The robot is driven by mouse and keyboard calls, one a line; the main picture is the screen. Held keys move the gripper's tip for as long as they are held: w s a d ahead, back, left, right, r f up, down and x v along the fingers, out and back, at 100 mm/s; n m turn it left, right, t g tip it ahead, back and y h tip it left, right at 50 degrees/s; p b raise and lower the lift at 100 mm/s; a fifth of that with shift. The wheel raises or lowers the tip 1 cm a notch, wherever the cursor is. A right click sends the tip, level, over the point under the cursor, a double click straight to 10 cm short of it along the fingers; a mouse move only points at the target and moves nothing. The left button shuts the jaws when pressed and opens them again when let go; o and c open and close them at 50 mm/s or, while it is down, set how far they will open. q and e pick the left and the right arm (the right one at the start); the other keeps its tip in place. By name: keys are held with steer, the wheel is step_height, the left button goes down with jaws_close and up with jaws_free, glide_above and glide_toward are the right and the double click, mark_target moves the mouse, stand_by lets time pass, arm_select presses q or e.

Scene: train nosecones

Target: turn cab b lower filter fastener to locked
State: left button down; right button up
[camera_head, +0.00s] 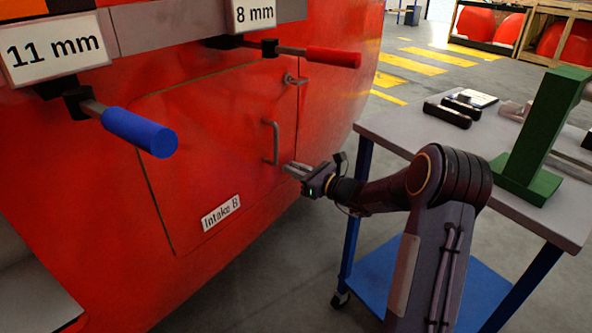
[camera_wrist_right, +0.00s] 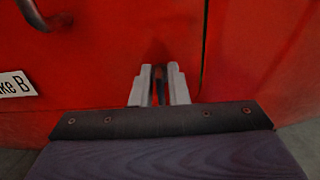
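The hatch marked Intake B (camera_head: 210,150) lies closed on the red nosecone, with a grey bar handle (camera_head: 270,142) near its right side. The upper fastener (camera_head: 295,79), a small grey latch, sits at the hatch's upper right edge. My right gripper (camera_head: 290,168) is at the lower right part of the hatch, just below and right of the handle. In the right wrist view its two grey fingers (camera_wrist_right: 160,88) point at the red panel, a narrow gap apart with a dark strip between them. I cannot make out the lower fastener; the fingers may hide it. My left gripper is out of view.
A blue-handled tool (camera_head: 140,131) and a red-handled tool (camera_head: 333,57) stick out above the hatch. A grey-topped cart (camera_head: 400,128) with a green stand (camera_head: 540,140) is at the right, close to my right arm. Open floor lies behind.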

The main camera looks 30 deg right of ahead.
jaws_close()
steer(key=shift+d+r+m+p, duration=0.1)
steer(key=shift+r+m+p, duration=0.05)
steer(key=shift+m+p, duration=0.6)
steer(key=m+p, duration=0.3)
steer(key=p, duration=0.1)
steer(key=m+p, duration=0.4)
steer(key=d+m+p, duration=0.1)
steer(key=m+p, duration=0.3)
steer(key=shift+w+f+p, duration=0.2)
steer(key=shift+f+p, duration=0.05)
steer(key=shift+p, duration=0.05)
steer(key=shift+f+m+p, duration=0.25)
steer(key=shift+m+p, duration=0.65)
steer(key=shift+m, duration=0.5)
steer(key=shift+f+m+p, duration=0.2)
steer(key=shift+m+p, duration=0.7)
steer(key=shift+m, duration=0.45)
